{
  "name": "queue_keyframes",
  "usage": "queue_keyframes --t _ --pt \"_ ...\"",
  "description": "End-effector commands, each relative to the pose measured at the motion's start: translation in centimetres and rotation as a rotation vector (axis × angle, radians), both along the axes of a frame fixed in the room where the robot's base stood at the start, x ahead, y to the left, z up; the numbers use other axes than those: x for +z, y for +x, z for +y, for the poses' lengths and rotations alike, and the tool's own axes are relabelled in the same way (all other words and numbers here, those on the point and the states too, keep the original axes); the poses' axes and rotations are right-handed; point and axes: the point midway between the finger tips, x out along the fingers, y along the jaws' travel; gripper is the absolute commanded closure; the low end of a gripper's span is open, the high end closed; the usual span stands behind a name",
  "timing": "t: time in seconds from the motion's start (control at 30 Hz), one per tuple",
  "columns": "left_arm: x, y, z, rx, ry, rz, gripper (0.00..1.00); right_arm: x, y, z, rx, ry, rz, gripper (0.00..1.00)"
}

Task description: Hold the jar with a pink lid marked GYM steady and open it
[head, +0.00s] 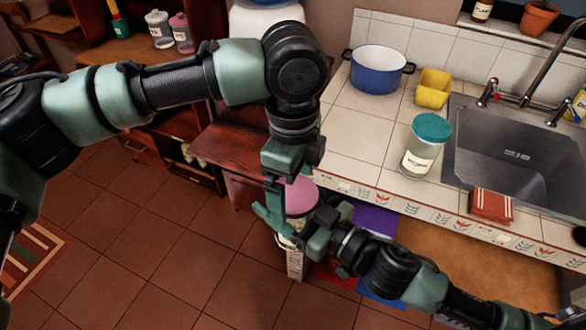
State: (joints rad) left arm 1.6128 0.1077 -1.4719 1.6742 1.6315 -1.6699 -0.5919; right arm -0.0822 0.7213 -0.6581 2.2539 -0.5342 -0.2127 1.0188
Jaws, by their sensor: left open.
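The jar with a pink lid (300,196) is in front of the counter, below its edge and above the floor. Its lid faces up toward me; my grippers hide much of its body, and I cannot read its label. My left gripper (284,208) comes down from above, open, with a green finger at the left side of the lid; I cannot tell whether it touches. My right gripper (312,232) comes in from the lower right at the jar's body and appears closed around it, its fingertips partly hidden.
A teal-lidded jar (424,148), a blue pot (377,72) and a yellow container (433,90) stand on the tiled counter (360,140) beside the sink (520,150).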

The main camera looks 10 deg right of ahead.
Motion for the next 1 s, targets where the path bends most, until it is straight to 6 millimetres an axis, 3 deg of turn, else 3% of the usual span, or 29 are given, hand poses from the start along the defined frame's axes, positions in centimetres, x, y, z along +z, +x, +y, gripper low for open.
queue_keyframes --t 0.37,0.6,0.77,1.0 --pt "-0.68 -0.03 0.0 0.0 -0.001 0.001 0.03 0.16 0.0 0.03 0.001 0.001 -0.003 1.0" --pt "-0.66 -0.04 0.01 0.0 0.0 0.001 0.7 0.15 0.02 0.01 0.0 0.001 -0.003 1.0" --pt "-0.69 -0.11 0.01 0.078 0.0 0.003 0.7 0.13 0.05 -0.02 -0.001 0.001 -0.002 1.0" --pt "-0.69 -0.16 -0.02 0.446 0.003 0.002 0.7 0.11 0.08 -0.06 -0.002 0.001 -0.002 1.0"
